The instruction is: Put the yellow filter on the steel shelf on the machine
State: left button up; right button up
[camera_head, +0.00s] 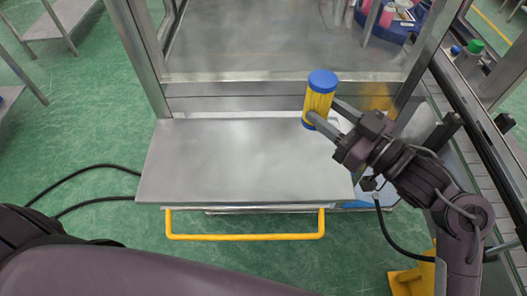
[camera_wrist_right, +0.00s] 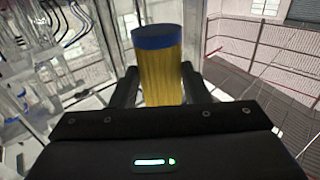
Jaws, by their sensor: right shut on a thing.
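The yellow filter (camera_head: 319,101), a yellow cylinder with blue end caps, is upright in my right gripper (camera_head: 326,112). The gripper's two fingers are shut around its sides. In the right wrist view the filter (camera_wrist_right: 162,80) stands between the two dark fingers, its blue cap at the top. The filter is over the back right part of the steel shelf (camera_head: 230,165), a bare flat plate on the front of the machine (camera_head: 270,88). I cannot tell whether its lower cap touches the shelf. My left gripper does not show; only part of my arm is at the lower left.
A yellow handle bar (camera_head: 245,237) runs below the shelf's front edge. A metal post (camera_head: 137,50) stands at the shelf's back left. A conveyor (camera_head: 480,130) runs along the right side. Black cables (camera_head: 85,172) lie on the green floor at the left.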

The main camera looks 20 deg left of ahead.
notch_tip(320, 180, down, 16)
jog(key=shift+d+r+p, duration=0.1)
jog(key=shift+r+p, duration=0.05)
jog(key=shift+p, duration=0.6)
notch_tip(320, 180, down, 4)
jog(key=shift+f, duration=0.15)
jog(key=shift+f, duration=0.2)
jog(key=o, duration=1)
jog(key=shift+r, duration=0.15)
